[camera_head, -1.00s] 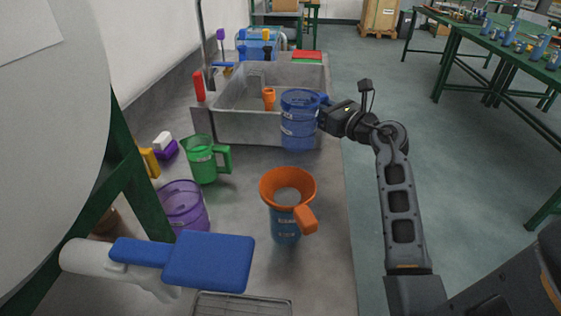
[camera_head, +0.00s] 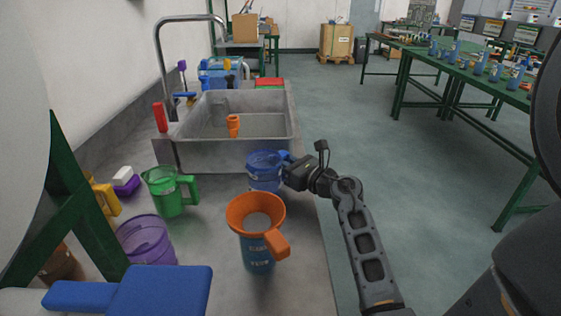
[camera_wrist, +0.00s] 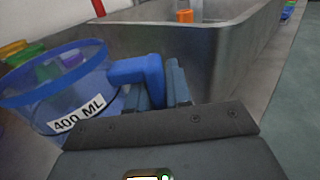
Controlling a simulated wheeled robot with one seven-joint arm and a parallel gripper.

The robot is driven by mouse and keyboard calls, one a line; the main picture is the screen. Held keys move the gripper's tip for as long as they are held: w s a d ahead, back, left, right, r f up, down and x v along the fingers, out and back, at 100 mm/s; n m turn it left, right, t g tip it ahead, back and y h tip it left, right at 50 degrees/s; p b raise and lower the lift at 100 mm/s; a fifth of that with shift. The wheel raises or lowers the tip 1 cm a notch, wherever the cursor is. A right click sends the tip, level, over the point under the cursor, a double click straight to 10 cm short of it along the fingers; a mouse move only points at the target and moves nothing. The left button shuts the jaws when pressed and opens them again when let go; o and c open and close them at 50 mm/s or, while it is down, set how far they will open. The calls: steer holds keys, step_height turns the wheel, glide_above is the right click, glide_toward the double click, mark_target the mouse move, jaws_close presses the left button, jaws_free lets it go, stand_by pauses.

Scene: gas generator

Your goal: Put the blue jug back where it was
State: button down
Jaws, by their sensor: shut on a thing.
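The blue jug (camera_head: 264,171) is clear blue plastic, at the near end of the sink on the counter's right side. My gripper (camera_head: 287,167) is shut on its handle from the right. In the wrist view the jug (camera_wrist: 75,95) bears a "400 ML" label, and its handle (camera_wrist: 140,72) sits between the fingers (camera_wrist: 160,88). The jug looks roughly upright. Its base is partly hidden behind an orange funnel, so I cannot tell whether it touches the counter.
A green jug (camera_head: 170,191) and a purple jug (camera_head: 146,240) stand to the left. The sink (camera_head: 235,150) is behind. A blue flat-headed tool (camera_head: 160,294) is nearest.

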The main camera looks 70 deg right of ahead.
steer(key=shift+f, duration=0.1)
steer(key=shift+f, duration=0.1)
steer(key=c, duration=1.1)
jaws_free()
steer(key=shift+o, duration=0.2)
steer(key=shift+r, duration=0.3)
steer(key=shift+s+a+f, duration=0.15)
steer(key=shift+s, duration=0.2)
steer(key=b+v, duration=0.1)
steer(key=v, duration=1)
steer(key=shift+s, duration=0.1)
